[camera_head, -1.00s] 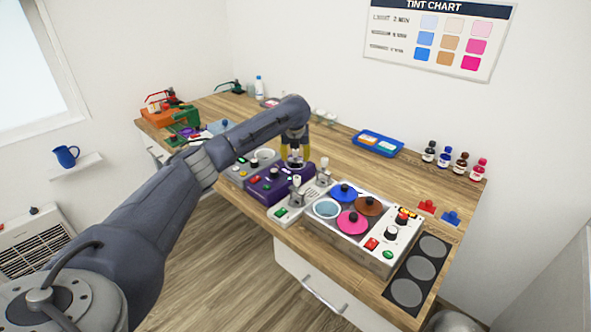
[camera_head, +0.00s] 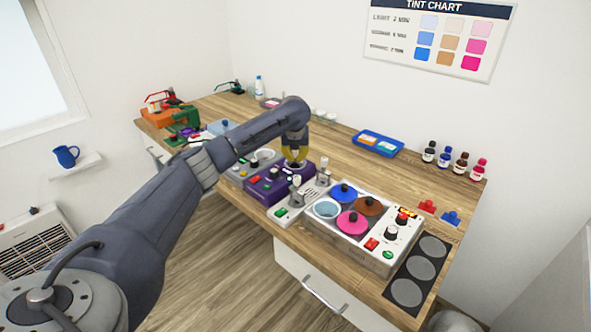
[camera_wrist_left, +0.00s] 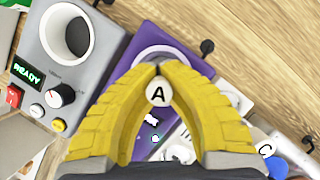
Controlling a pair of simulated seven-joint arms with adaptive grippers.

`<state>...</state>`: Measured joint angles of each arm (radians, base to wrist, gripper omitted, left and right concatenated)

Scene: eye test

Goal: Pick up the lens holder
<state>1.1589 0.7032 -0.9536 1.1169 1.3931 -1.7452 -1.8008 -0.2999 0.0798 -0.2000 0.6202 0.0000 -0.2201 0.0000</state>
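The fingers hide most of the holder's lower part. They are over the purple device (camera_wrist_left: 122,78), by its round pale opening (camera_wrist_left: 165,57). In the head view my left gripper (camera_head: 295,162) is low over the purple device (camera_head: 268,187). My right gripper is not in view.
A grey device with a READY display (camera_wrist_left: 27,75) is beside the purple one. A tint bath unit with coloured lids (camera_head: 352,222) stands to the right. The blue tray (camera_head: 378,143) lies behind.

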